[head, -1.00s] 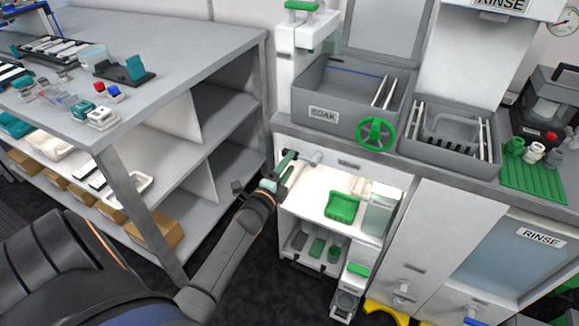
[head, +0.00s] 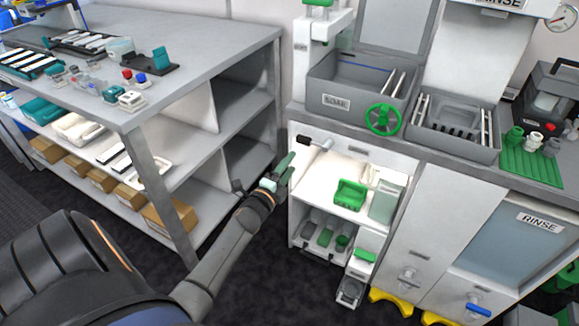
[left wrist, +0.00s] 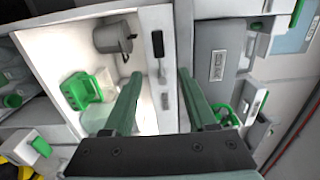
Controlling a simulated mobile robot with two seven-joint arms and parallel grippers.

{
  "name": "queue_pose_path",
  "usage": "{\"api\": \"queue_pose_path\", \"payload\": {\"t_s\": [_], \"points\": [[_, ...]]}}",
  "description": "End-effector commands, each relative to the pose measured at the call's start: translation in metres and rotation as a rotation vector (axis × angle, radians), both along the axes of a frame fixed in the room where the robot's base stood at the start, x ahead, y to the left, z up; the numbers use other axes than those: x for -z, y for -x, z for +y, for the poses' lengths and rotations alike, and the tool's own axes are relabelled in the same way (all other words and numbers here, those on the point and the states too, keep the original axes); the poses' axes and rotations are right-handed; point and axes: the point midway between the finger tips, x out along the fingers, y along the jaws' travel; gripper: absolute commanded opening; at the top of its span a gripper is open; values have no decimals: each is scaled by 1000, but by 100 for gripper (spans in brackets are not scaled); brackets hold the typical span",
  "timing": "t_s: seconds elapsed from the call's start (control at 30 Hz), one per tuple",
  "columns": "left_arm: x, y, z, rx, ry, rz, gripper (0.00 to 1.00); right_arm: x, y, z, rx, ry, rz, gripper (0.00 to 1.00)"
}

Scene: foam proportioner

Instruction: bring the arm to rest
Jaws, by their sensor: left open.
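My left arm (head: 222,255) reaches in from the left in the head view. Its gripper (head: 286,168) is in front of the left edge of the open cabinet (head: 362,153) under the soak basin. In the left wrist view the two green fingers of the gripper (left wrist: 160,88) are spread apart with nothing between them. A black-ended lever (head: 303,139) sticks out of the cabinet top, apart from the fingers; it also shows in the left wrist view (left wrist: 157,44). My right gripper is in neither view.
A grey shelf bench (head: 205,60) with small parts and boxes stands left of the arm. The soak basin (head: 335,102) with a green handwheel (head: 383,119) is above the cabinet. Inside are a green holder (head: 348,194) and a clear container (head: 386,200).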

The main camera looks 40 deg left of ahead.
Motion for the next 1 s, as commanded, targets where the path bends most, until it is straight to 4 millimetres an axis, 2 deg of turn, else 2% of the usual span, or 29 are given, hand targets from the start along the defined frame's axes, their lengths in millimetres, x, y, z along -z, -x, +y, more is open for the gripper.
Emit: {"api": "queue_pose_path", "payload": {"t_s": [0.47, 0.57, 0.67, 0.77, 0.9, 1.0], "points": [[0, 0, 0, 0, 2, 1, 57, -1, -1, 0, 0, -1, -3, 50], [2, 7, -8, 6, 52, 15, 57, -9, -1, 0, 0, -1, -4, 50], [8, 28, -31, 14, 210, 57, 57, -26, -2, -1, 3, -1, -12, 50], [21, 65, -73, 12, 479, 139, 57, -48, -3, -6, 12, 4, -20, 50], [39, 136, -146, -46, 925, 301, 57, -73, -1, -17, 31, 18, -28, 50], [44, 183, -192, -113, 1183, 411, 57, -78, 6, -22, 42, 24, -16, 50]]}}
